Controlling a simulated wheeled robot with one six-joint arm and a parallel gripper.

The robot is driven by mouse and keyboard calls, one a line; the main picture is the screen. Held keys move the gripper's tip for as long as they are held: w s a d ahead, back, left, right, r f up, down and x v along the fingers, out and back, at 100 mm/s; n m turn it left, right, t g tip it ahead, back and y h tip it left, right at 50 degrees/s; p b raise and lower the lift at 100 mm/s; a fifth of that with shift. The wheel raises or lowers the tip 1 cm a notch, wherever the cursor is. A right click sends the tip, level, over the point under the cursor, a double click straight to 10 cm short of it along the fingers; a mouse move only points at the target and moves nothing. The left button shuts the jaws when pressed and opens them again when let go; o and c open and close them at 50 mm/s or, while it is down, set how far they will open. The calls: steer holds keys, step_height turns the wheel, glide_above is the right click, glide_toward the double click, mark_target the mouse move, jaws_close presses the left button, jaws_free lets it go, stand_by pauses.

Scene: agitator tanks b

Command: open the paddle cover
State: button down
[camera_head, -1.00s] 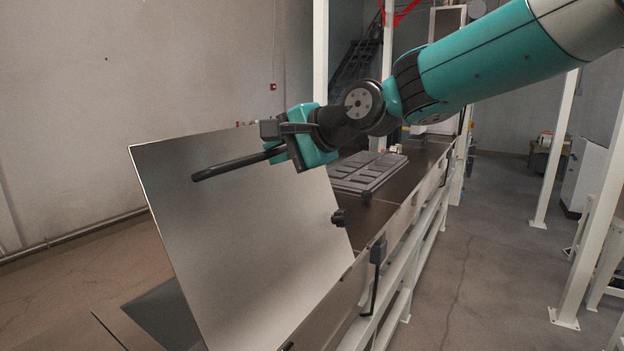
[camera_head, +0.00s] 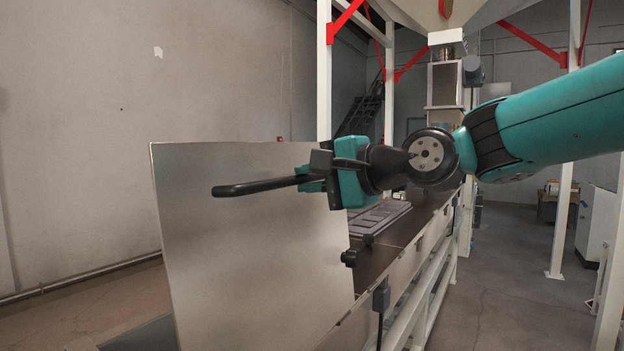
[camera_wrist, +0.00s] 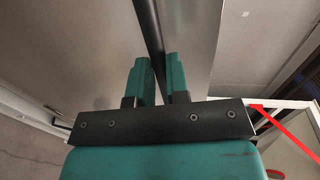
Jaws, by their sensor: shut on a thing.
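The paddle cover (camera_head: 250,255) is a flat grey metal panel standing raised, nearly upright, over the trough in the head view. A long black bar handle (camera_head: 245,188) lies across its upper part. My gripper (camera_head: 316,177) is shut on the handle's right end, beside the cover's right edge. In the wrist view my gripper (camera_wrist: 163,80) has its two teal fingers on either side of the dark handle (camera_wrist: 150,35), with the grey cover (camera_wrist: 207,35) behind. The handle's gripped end is hidden by the fingers in the head view.
A dark ribbed panel (camera_head: 378,219) lies on the trough top behind the cover. Black knobs (camera_head: 349,258) sit along the trough's right edge. White frame posts (camera_head: 563,220) stand to the right, with open floor (camera_head: 505,310) between. A plain wall (camera_head: 90,130) is at left.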

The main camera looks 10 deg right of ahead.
steer(key=c, duration=1.1)
jaws_free()
steer(key=shift+a+f, duration=0.1)
steer(key=shift+f, duration=0.5)
steer(key=shift+r, duration=0.15)
steer(key=shift+r, duration=0.1)
steer(key=b+v, duration=0.3)
steer(key=v, duration=1.4)
steer(key=shift+r, duration=0.2)
steer(key=shift+s, duration=0.1)
